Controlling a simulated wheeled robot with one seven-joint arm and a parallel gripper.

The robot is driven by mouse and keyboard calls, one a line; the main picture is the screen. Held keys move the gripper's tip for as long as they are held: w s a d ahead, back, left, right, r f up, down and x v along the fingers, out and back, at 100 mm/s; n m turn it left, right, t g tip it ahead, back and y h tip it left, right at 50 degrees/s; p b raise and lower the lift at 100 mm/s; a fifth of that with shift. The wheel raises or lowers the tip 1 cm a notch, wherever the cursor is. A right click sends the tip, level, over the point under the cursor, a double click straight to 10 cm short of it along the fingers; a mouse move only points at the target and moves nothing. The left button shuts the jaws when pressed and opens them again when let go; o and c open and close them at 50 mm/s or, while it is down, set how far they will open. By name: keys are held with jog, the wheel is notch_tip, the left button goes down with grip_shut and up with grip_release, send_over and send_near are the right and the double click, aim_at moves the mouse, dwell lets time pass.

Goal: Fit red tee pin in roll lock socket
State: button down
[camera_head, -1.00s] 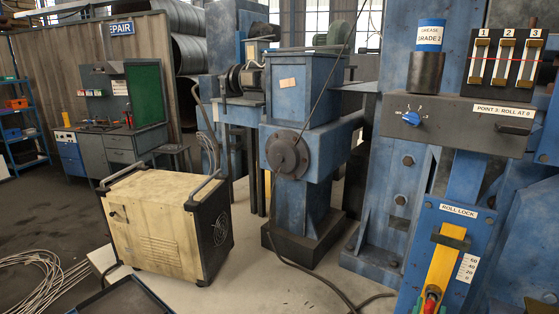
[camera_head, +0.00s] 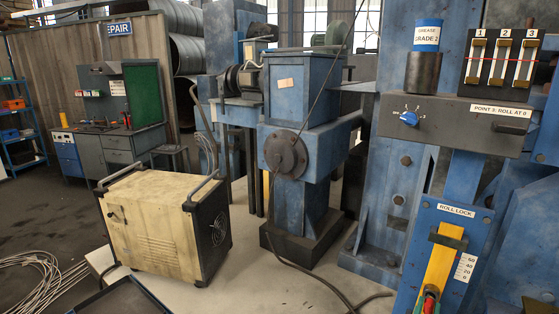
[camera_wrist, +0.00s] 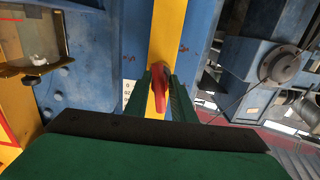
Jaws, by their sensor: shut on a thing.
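The red tee pin (camera_wrist: 160,87) is between the green fingers of my gripper (camera_wrist: 164,96) in the wrist view, in front of a yellow bar (camera_wrist: 166,40). My gripper is shut on the pin. In the head view the red pin (camera_head: 431,292) shows small at the bottom edge, at the lower end of the yellow bar (camera_head: 441,262), with my gripper (camera_head: 429,301) around it. The bar stands tilted on the blue plate (camera_head: 416,262) labelled ROLL LOCK. I cannot tell whether the pin's tip is inside a socket; the fingers and picture edge hide it.
A scale marked 0 to 60 (camera_head: 465,267) is right of the bar. A dark box with a blue knob (camera_head: 409,118) and three gauges (camera_head: 502,58) are above. A grease can (camera_head: 427,36) stands beside them.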

jog(key=shift+w+d, duration=0.3)
jog(key=shift+w, duration=0.5)
dwell(2.1)
jog(key=c, duration=1.5)
grip_release()
jog(key=shift+o, duration=0.5)
jog(key=shift+s+d, duration=0.1)
jog(key=shift+d, duration=0.05)
jog(key=shift+s+d, duration=0.2)
jog(key=shift+d, duration=0.1)
